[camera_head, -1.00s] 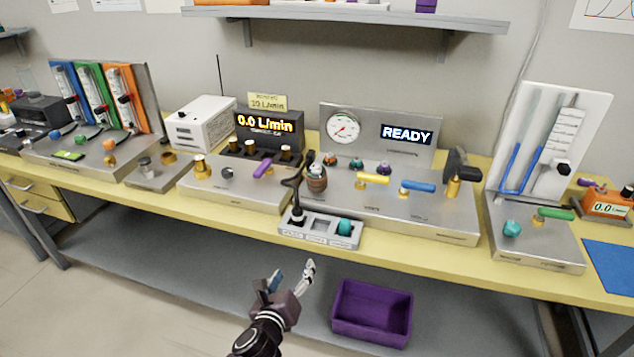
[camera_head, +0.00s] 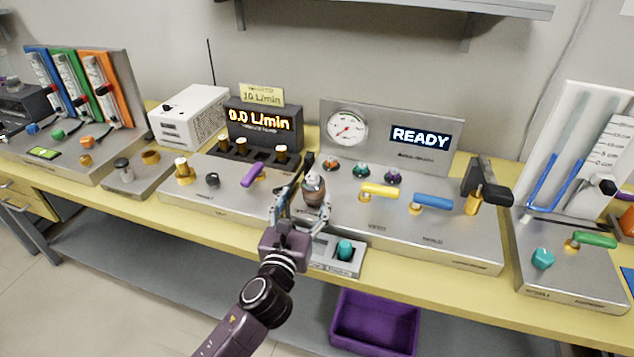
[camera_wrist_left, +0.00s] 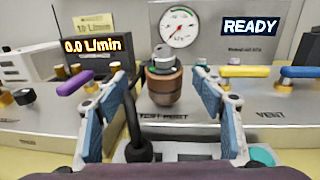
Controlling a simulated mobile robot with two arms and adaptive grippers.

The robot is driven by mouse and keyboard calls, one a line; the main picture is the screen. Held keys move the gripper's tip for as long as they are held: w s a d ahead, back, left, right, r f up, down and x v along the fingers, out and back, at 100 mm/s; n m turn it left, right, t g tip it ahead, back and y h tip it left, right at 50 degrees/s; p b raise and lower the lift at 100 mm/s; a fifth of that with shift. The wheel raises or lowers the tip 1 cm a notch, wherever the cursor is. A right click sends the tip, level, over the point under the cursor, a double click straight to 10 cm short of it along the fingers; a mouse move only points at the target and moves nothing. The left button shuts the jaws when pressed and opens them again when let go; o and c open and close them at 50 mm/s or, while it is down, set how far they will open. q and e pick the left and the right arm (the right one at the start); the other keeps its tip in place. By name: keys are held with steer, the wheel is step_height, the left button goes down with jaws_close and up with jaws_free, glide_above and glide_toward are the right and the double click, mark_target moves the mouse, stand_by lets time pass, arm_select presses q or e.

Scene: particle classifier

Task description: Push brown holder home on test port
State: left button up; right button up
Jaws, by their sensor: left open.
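The brown holder (camera_head: 316,189) stands on the steel panel (camera_head: 408,228), at the port above the lettering in the wrist view. In the left wrist view, the holder (camera_wrist_left: 165,88) is an upright brown cylinder with a grey top, ahead of my fingers and roughly centred between them. My left gripper (camera_head: 297,218) is open and empty, just in front of the holder, and its two fingers (camera_wrist_left: 163,105) are spread on either side. Contact with the holder does not show. The holder's base on the port is hard to make out.
A black hose (camera_wrist_left: 134,125) rises just left of the holder. A grey tray with a teal knob (camera_head: 344,250) lies below the gripper. Purple (camera_head: 252,174), yellow (camera_head: 380,191) and blue (camera_head: 432,201) handles flank the port. The gauge panel stands behind, with a READY display (camera_head: 420,137).

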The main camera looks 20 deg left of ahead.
mark_target(311, 194)
arm_select(q)
steer(key=shift+w+r, duration=0.1)
steer(key=shift+w, duration=0.75)
steer(key=w, duration=0.3)
steer(key=shift+w+d+f, duration=0.15)
steer(key=shift+w+f, duration=0.15)
steer(key=shift+f, duration=0.1)
steer(key=shift+w, duration=0.6)
steer(key=c, duration=1.1)
steer(key=shift+r, duration=0.1)
jaws_close()
arm_select(e)
steer(key=shift+s, duration=1.25)
